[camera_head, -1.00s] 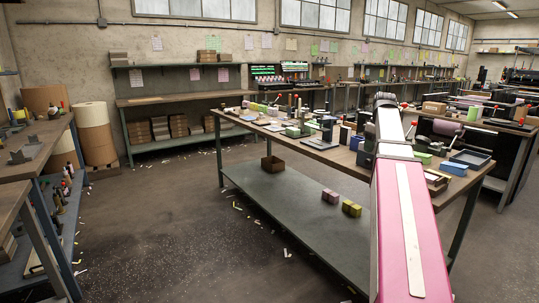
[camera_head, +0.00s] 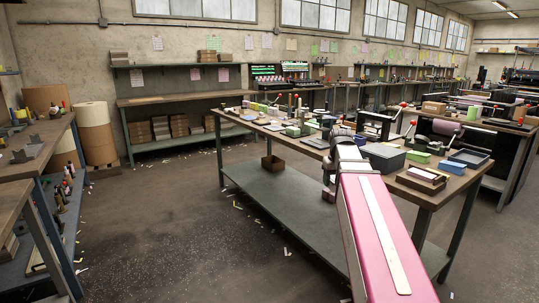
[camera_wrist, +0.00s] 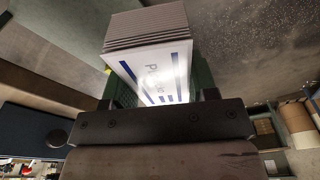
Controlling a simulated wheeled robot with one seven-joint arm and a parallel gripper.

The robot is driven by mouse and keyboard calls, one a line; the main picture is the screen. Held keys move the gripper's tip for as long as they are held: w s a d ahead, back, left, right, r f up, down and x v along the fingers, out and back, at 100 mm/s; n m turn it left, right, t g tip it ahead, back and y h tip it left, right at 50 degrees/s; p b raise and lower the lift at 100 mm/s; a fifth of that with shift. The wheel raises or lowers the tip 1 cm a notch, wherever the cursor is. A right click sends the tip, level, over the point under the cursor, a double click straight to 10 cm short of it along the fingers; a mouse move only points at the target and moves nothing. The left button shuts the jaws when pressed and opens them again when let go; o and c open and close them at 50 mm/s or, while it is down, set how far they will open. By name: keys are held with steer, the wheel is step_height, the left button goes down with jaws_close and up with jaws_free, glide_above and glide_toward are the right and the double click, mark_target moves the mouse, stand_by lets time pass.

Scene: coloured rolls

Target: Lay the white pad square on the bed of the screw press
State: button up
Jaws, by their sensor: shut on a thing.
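In the wrist view, my gripper (camera_wrist: 158,98) is shut on a white pad (camera_wrist: 152,68). The pad has blue stripes and lettering on its face and a thick, layered grey edge. It is tilted in the picture, and its lower end is hidden by the gripper body. In the head view, my arm hides the pad. A dark upright frame (camera_head: 374,126) stands on the long workbench beyond my arm. It may be the screw press, but its bed is not clearly visible.
The floor at left is open.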

steer(key=s+a+f+m, duration=0.2)
steer(key=s+a+f, duration=0.1)
steer(key=a, duration=0.3)
steer(key=shift+s+f, duration=0.4)
steer(key=shift+f, duration=0.3)
steer(key=shift+a, duration=0.1)
